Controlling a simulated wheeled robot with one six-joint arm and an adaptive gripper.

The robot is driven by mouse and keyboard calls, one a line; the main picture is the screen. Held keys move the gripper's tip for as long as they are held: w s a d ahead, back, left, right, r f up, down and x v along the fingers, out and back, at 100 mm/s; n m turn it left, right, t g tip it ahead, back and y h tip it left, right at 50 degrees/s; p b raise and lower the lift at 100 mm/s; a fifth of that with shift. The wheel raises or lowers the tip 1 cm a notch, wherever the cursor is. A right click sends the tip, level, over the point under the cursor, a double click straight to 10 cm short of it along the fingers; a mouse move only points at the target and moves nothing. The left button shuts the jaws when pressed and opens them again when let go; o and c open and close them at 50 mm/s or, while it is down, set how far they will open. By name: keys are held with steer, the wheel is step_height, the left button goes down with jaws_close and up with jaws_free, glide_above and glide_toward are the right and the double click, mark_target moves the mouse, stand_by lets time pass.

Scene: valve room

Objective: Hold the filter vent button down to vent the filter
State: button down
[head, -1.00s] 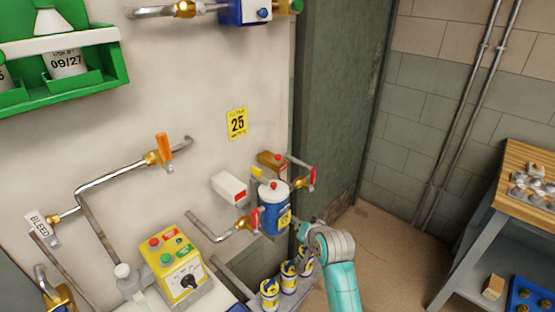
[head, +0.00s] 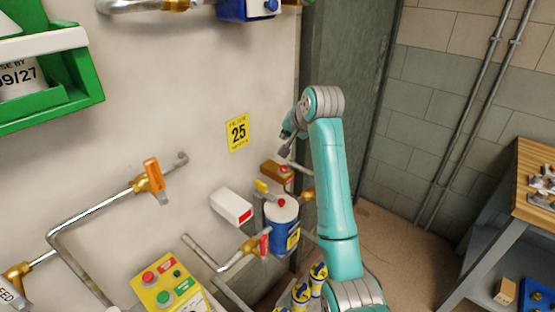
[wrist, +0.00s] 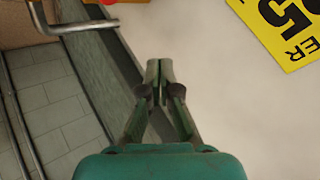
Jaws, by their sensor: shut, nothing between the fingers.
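The filter is a blue canister (head: 283,235) with a white top, mounted low on the pale wall. A small red button (head: 281,202) sits on its white top. My gripper (head: 283,155) is raised above and behind the canister, apart from it, near the wall's right edge. In the wrist view my gripper (wrist: 158,92) is shut and empty, its fingertips together in front of pale wall and a grey-green edge. The filter's button is not clearly seen in the wrist view.
A red-handled valve (head: 264,246) stands left of the canister, and a white box (head: 231,206) is on the wall beside it. A brown box (head: 277,175) is behind it. The yellow "25" sign (head: 237,132) is above; several yellow-labelled cans (head: 302,292) stand below.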

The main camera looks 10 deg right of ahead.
mark_target(285, 168)
steer(key=shift+w+r, duration=0.1)
steer(key=shift+w, duration=0.05)
steer(key=shift+f, duration=4.4)
steer(key=shift+f, duration=0.2)
steer(key=shift+f, duration=0.25)
steer(key=shift+f, duration=0.55)
steer(key=shift+r, duration=0.1)
stand_by(0.9)
steer(key=shift+r, duration=0.9)
